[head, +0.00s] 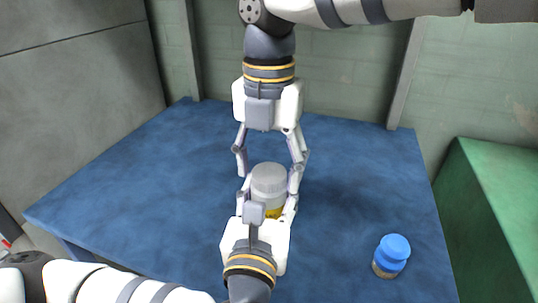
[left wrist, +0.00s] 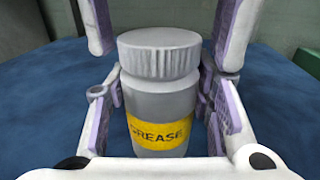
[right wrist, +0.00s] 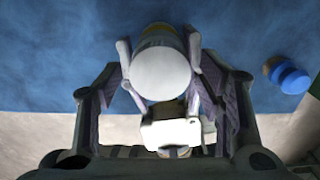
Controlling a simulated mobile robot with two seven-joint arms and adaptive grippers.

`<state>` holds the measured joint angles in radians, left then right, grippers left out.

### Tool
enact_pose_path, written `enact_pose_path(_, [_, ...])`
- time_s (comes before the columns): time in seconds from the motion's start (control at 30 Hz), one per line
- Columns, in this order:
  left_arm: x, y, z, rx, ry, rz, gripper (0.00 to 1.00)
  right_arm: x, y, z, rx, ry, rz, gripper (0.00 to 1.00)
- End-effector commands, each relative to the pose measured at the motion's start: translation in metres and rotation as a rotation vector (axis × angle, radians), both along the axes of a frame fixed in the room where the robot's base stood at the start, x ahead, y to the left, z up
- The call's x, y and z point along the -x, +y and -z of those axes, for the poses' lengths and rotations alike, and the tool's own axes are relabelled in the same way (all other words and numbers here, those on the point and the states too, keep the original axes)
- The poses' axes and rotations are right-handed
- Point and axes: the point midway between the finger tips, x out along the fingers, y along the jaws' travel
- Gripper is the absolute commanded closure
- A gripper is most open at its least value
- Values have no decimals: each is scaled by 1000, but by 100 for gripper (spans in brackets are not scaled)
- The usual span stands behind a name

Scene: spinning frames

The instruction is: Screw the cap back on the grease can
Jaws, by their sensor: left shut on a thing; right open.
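The grease can (left wrist: 158,110) is a grey jar with a yellow label reading GREASE, upright on the blue table. Its grey ribbed cap (left wrist: 160,52) sits on top of the can; I cannot tell how tightly. The cap also shows from above in the right wrist view (right wrist: 160,74) and in the head view (head: 269,174). My left gripper (head: 268,196) is shut on the can's body from the near side. My right gripper (head: 270,164) points down from above, open, with a finger on each side of the cap and gaps between them.
A jar with a blue lid (head: 391,256) stands on the table (head: 130,185) at the right front. A green box or bench (head: 495,205) stands beyond the table's right edge. Walls stand behind and to the left. The table's left part is clear.

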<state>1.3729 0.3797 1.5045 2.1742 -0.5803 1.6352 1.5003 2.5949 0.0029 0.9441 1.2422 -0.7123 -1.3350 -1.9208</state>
Motion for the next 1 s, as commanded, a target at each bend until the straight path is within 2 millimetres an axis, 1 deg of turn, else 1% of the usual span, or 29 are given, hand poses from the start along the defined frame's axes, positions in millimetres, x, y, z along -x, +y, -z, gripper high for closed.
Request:
enact_pose_path(0.13, [0,0,0,0,0,0,100,0,0,0,0,0,0,38])
enact_pose_path(0.17, [0,0,0,0,0,0,100,0,0,0,0,0,0,45])
enact_pose_path(0.2, [0,0,0,0,0,0,100,0,0,0,0,0,0,54])
enact_pose_path(0.27, [0,0,0,0,0,0,100,0,0,0,0,0,0,68])
enact_pose_path(0.3, [0,0,0,0,0,0,100,0,0,0,0,0,0,77])
enact_pose_path(0.37, [0,0,0,0,0,0,100,0,0,0,0,0,0,89])
enact_pose_path(0.5, [0,0,0,0,0,0,100,0,0,0,1,0,16,89])
enact_pose_path(0.57, [0,0,0,0,0,0,100,0,0,-1,4,-2,88,89])
enact_pose_path(0.67, [0,0,0,0,0,0,100,0,-1,-1,6,-5,391,89])
enact_pose_path(0.7, [0,0,0,0,0,0,100,0,0,-1,5,-6,562,89])
enact_pose_path(0.77, [0,0,0,0,0,0,100,0,-1,-1,5,-8,835,89])
enact_pose_path(0.8, [0,0,0,0,0,0,100,0,-1,0,5,-7,1013,89])
enact_pose_path(0.87, [0,0,0,0,0,0,100,0,-1,0,3,-8,1265,89])
enact_pose_path(0.9, [0,0,0,0,0,0,100,0,0,0,3,-7,1418,89])
enact_pose_path(1.0, [0,0,0,-1,0,0,100,0,0,1,1,-4,1725,89])
